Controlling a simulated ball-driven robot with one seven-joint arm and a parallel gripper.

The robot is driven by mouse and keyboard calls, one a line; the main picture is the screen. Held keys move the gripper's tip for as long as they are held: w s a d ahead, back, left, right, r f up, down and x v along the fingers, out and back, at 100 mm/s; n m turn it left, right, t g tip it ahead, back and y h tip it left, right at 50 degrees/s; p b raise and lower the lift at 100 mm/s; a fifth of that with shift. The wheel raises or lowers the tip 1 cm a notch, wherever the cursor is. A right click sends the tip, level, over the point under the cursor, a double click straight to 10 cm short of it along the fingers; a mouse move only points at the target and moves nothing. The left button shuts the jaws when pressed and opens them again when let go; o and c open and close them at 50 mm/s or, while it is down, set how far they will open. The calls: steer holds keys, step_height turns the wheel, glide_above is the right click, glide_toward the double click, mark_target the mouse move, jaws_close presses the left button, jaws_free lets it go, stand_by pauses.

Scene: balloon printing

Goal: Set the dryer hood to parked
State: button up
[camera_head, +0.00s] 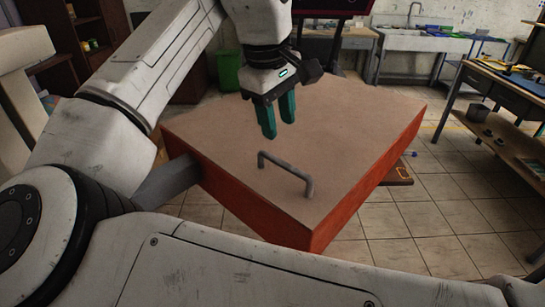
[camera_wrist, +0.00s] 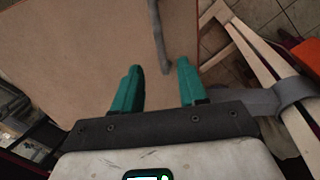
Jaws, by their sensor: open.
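The dryer hood appears to be the large box with a tan top (camera_head: 230,135) and orange-red sides in the head view. A grey bar handle (camera_head: 285,172) stands on its top near the front edge. My gripper (camera_head: 279,115) is above the top, behind the handle, with its teal fingers pointing down, empty and apart from the handle. In the wrist view my gripper (camera_wrist: 160,88) shows its two teal fingers spread. The handle (camera_wrist: 160,40) lies beyond the fingertips, partly cut off by the frame's top edge. The tan top (camera_wrist: 80,45) fills the left and middle of that view.
A grey arm (camera_head: 165,184) joins the hood's left side. A wooden workbench (camera_head: 505,85) stands at right, and a sink (camera_head: 410,45) is at the back. A green bin (camera_head: 229,71) stands behind the hood. Tiled floor (camera_head: 440,215) is open at right.

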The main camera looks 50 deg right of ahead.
mark_target(285, 163)
steer(key=f, duration=0.3)
steer(key=d+f, duration=0.1)
steer(key=f, duration=0.2)
steer(key=d+f, duration=0.1)
steer(key=f, duration=0.3)
steer(key=shift+s+p, duration=0.1)
steer(key=shift+p, duration=0.25)
jaws_close()
